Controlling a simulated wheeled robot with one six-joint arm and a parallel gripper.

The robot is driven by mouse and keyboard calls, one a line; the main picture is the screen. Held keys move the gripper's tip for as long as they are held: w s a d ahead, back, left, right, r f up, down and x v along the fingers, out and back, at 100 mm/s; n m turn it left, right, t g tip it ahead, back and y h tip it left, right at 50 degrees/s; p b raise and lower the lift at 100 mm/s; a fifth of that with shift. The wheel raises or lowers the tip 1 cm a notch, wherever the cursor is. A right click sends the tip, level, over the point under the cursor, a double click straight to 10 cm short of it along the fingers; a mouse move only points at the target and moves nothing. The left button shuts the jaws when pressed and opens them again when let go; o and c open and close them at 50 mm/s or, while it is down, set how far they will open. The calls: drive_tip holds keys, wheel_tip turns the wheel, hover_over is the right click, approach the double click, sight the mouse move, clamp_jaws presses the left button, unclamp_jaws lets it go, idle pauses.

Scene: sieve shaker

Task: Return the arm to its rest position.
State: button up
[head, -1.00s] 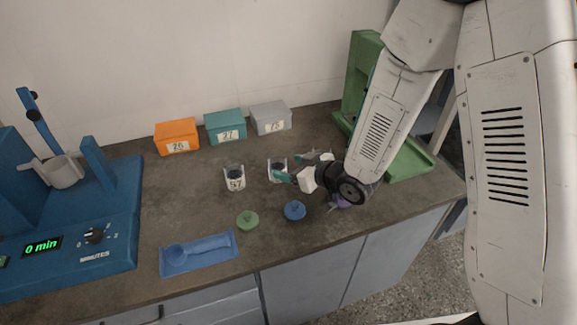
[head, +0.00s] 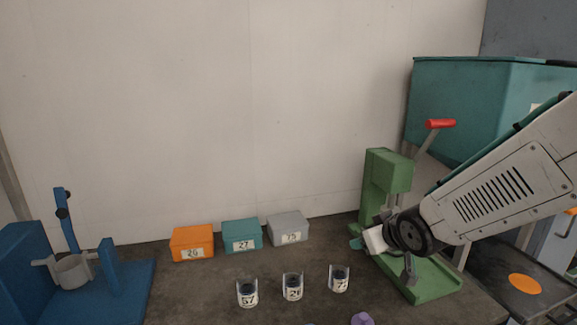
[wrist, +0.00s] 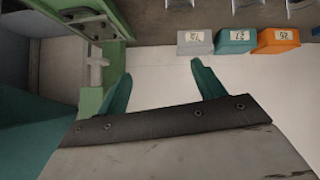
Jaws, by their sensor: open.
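My gripper (head: 357,240) is in front of the green press at the right of the head view, raised above the bench and empty. In the wrist view its two teal fingers (wrist: 160,85) stand wide apart with nothing between them. My arm reaches in from the right edge of the head view. Part of the gripper is hidden behind the wrist joint in the head view.
The green press (head: 386,178) with a red-tipped lever is close to my gripper. Orange (head: 192,243), teal (head: 242,236) and grey (head: 290,229) boxes stand along the wall. Three labelled cups (head: 293,287) stand in front. A blue shaker (head: 110,285) is at left, a teal cabinet (head: 465,105) at right.

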drive_tip(key=s+d+r+m+g+h, duration=0.1)
drive_tip(key=s+d+r+m, duration=0.1)
drive_tip(key=s+r, duration=0.35)
drive_tip(key=s+d+r+m+g, duration=0.1)
drive_tip(key=s+d+r+g, duration=0.15)
drive_tip(key=s, duration=0.65)
drive_tip(key=s+d+r+m+g+h, duration=0.1)
drive_tip(key=s+d+r+m, duration=0.2)
drive_tip(key=s, duration=0.4)
drive_tip(key=s+f+n+g, duration=0.1)
drive_tip(key=s+f+g, duration=0.3)
drive_tip(key=s, duration=0.4)
drive_tip(key=shift+s+a, duration=0.15)
drive_tip(key=shift+s, duration=0.15)
